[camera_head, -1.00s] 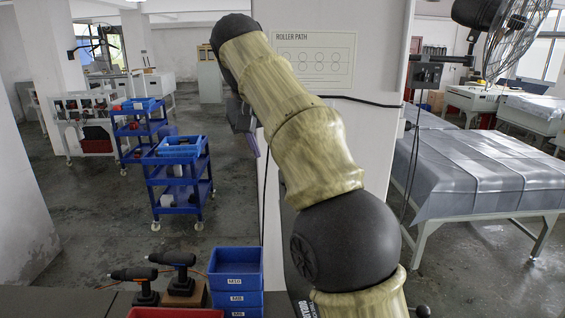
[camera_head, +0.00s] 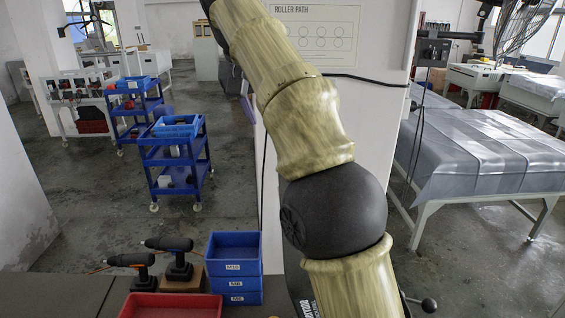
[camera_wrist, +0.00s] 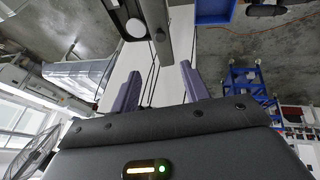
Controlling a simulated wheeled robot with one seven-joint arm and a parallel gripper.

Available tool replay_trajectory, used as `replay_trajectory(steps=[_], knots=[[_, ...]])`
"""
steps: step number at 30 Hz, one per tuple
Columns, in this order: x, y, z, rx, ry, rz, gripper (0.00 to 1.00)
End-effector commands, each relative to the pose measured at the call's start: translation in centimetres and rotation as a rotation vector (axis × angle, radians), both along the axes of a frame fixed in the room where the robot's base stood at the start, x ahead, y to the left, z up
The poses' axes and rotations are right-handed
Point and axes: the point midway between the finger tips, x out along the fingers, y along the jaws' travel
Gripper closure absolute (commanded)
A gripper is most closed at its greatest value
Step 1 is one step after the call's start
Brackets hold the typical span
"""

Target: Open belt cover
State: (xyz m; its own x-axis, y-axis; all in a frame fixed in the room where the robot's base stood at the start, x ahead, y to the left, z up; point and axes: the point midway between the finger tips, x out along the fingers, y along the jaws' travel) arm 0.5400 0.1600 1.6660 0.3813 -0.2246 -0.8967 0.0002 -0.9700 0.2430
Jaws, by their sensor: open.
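I cannot make out the belt cover in either view. A white machine panel (camera_head: 388,110) with a "ROLLER PATH" diagram (camera_head: 312,36) stands behind my arm in the head view. A black ball-ended knob (camera_head: 428,305) shows low, right of my arm. My gripper (camera_wrist: 158,78) shows in the wrist view as two purple fingers, spread apart with nothing between them. In the head view my arm reaches up and left across the panel and hides part of it.
Stacked blue bins (camera_head: 235,270), a red tray (camera_head: 172,306) and two drills (camera_head: 176,258) on stands are at the bottom, left of my arm. A blue trolley (camera_head: 176,165) stands beyond. A sheet-covered table (camera_head: 490,155) is at right, with a fan (camera_head: 520,30) above.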

Motion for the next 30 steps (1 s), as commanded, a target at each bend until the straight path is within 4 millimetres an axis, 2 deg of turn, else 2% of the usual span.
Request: replay_trajectory(steps=[3,24,30], knots=[[0.6,-0.3,-2.0,-0.001,0.002,0.001,0.54],[5.1,-3.0,-12.4,0.000,0.002,0.002,0.54],[6.0,-3.4,-14.3,0.000,0.002,0.002,0.54]])
